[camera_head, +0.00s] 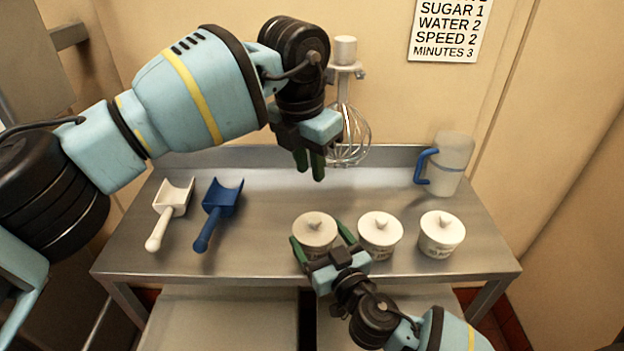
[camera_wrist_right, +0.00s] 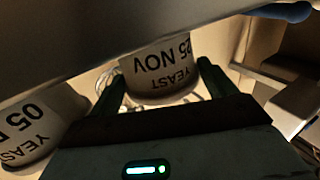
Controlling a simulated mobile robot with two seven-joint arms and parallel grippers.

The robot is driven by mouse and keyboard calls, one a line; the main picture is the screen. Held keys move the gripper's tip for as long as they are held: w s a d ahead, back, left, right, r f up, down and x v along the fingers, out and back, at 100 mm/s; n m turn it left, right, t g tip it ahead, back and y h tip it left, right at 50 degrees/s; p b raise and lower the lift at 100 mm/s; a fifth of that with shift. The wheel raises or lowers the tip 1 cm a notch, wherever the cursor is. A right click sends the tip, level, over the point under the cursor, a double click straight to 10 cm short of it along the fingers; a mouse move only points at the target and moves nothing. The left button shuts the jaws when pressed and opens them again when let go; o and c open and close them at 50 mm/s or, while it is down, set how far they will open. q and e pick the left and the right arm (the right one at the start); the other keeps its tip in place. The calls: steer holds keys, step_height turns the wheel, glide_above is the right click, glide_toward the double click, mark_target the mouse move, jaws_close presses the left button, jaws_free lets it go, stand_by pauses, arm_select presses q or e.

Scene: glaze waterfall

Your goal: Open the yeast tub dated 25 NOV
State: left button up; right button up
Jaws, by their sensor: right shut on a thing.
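The yeast tub dated 25 NOV (camera_head: 315,230) is the leftmost of three white lidded tubs, upright on the steel table with its knobbed lid on. In the right wrist view its label (camera_wrist_right: 160,72) reads upside down between my fingers. My right gripper (camera_head: 322,238) is shut on this tub from the front, one green finger on each side. My left gripper (camera_head: 310,170) hangs above and behind the tub, pointing down and holding nothing I can see. Its two fingertips look close together, and the angle hides how far apart they are.
The middle tub (camera_head: 380,235) stands close to the right; a label starting 05 shows in the wrist view (camera_wrist_right: 30,135). Another tub (camera_head: 441,233) is further right. A whisk (camera_head: 350,140) hangs behind my left gripper. A jug (camera_head: 448,165) and two scoops (camera_head: 172,205) (camera_head: 220,208) flank the table.

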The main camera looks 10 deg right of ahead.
arm_select(q)
steer(key=shift+a+r, duration=0.1)
steer(key=shift+r, duration=0.4)
arm_select(e)
steer(key=o, duration=1.3)
arm_select(q)
steer(key=shift+f, duration=0.1)
arm_select(e)
steer(key=shift+s, duration=0.1)
steer(key=shift+s+d, duration=0.1)
steer(key=shift+s, duration=0.2)
steer(key=b+v, duration=0.1)
steer(key=v, duration=0.4)
steer(key=shift+s+d+f, duration=0.1)
steer(key=shift+s+f, duration=0.05)
steer(key=shift+s, duration=0.25)
arm_select(q)
steer(key=shift+g, duration=0.3)
steer(key=shift+w+f+b, duration=0.2)
steer(key=shift+f+b, duration=0.1)
steer(key=shift+f, duration=1.85)
arm_select(e)
steer(key=shift+s+d, duration=0.15)
steer(key=shift+s, duration=0.45)
steer(key=shift+c, duration=0.2)
